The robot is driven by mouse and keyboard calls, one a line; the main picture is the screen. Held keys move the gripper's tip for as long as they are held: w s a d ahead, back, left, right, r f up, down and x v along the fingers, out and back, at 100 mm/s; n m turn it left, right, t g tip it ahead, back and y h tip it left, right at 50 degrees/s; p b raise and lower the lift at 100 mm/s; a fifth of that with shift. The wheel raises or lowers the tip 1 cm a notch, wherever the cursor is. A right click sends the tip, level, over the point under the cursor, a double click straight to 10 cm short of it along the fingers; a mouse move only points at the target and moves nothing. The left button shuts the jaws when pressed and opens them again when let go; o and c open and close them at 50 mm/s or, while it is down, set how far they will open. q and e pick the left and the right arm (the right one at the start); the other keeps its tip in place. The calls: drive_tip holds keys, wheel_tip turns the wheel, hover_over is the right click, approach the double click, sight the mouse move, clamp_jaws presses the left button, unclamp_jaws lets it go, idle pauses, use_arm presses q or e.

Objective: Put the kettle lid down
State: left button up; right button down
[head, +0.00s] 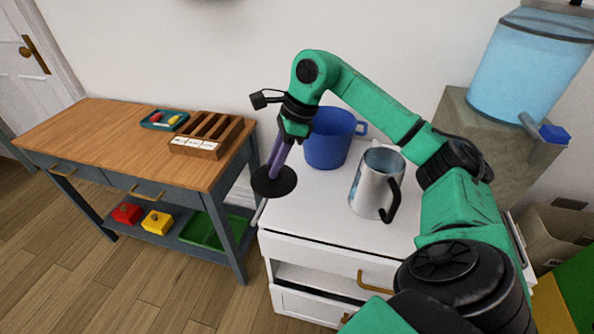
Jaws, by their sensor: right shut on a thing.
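The kettle lid (274,184) is a dark, flat round disc. My right gripper (274,166), with purple fingers, points down and is shut on it. The lid shows over the left edge of the white cabinet top (320,222); I cannot tell whether it touches the surface. The metal kettle (370,183) stands upright and uncovered to the right of the lid, with its black handle toward the front right. My left gripper is not in view.
A blue pot (328,140) stands behind, between lid and kettle. A wooden-topped table (90,135) at left holds a slotted wooden box (208,135) and a teal tray (150,122). A blue water dispenser (520,65) stands at right. The cabinet top's front is clear.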

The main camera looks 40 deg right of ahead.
drive_tip(key=d+r+m+t+h+b, duration=0.2)
drive_tip(key=d+r+m+h+b, duration=0.35)
drive_tip(key=m, duration=0.85)
drive_tip(key=shift+m+y, duration=0.3)
drive_tip(key=shift+y, duration=0.05)
drive_tip(key=f+b, duration=0.2)
drive_tip(key=f, duration=0.3)
drive_tip(key=f+b, duration=0.2)
drive_tip(key=f, duration=0.4)
drive_tip(key=s+d+f+b, duration=0.1)
drive_tip(key=f+b, duration=0.1)
drive_tip(key=f, duration=0.4)
drive_tip(key=shift+b, duration=0.35)
wheel_tip(320, 180, down, 2)
drive_tip(key=shift+f+b, duration=0.25)
drive_tip(key=shift+b, duration=0.15)
drive_tip(key=c, duration=1.1)
unclamp_jaws()
drive_tip(key=o, duration=0.4)
drive_tip(key=shift+r, duration=0.1)
